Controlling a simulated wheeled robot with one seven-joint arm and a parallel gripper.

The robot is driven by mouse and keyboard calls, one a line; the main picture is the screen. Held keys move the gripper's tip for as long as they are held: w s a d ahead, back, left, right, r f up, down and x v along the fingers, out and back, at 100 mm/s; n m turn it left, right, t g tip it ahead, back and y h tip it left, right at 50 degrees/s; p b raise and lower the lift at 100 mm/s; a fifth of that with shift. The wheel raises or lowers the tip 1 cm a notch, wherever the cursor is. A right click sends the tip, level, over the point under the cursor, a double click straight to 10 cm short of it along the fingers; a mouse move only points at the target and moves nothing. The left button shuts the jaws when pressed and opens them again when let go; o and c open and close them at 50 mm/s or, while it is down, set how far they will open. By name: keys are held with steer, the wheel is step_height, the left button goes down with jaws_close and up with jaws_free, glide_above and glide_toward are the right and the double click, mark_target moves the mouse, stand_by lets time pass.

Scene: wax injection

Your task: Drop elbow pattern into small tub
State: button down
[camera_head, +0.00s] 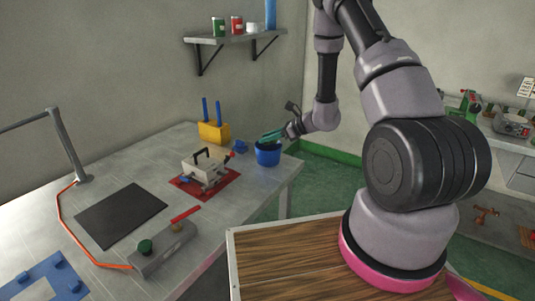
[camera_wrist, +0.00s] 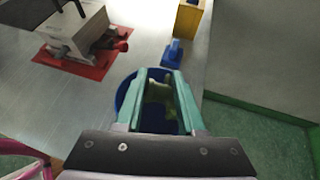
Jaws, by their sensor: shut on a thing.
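The small tub (camera_head: 268,156) is a blue, bucket-like container near the table's far right corner. In the wrist view the tub (camera_wrist: 124,95) lies under and around my fingers. My gripper (camera_head: 270,136) has teal fingers and is above the tub's opening. In the wrist view my gripper (camera_wrist: 161,80) is shut on a green piece, the elbow pattern (camera_wrist: 160,92), which sits between the fingers. The fingers hide part of the pattern and of the tub's inside. In the head view I cannot make out the pattern.
A small blue piece (camera_head: 240,146) stands beside the tub, near a yellow block (camera_head: 214,132) with blue rods. A mould press (camera_head: 205,168) sits on a red mat (camera_head: 218,191) to the left. The table edge and green floor (camera_wrist: 250,130) lie right of the tub.

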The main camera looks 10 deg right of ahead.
steer(key=shift+c, duration=2.2)
jaws_free()
steer(key=shift+d, duration=0.1)
steer(key=v, duration=1)
steer(key=shift+s+d, duration=0.2)
steer(key=shift+r, duration=0.25)
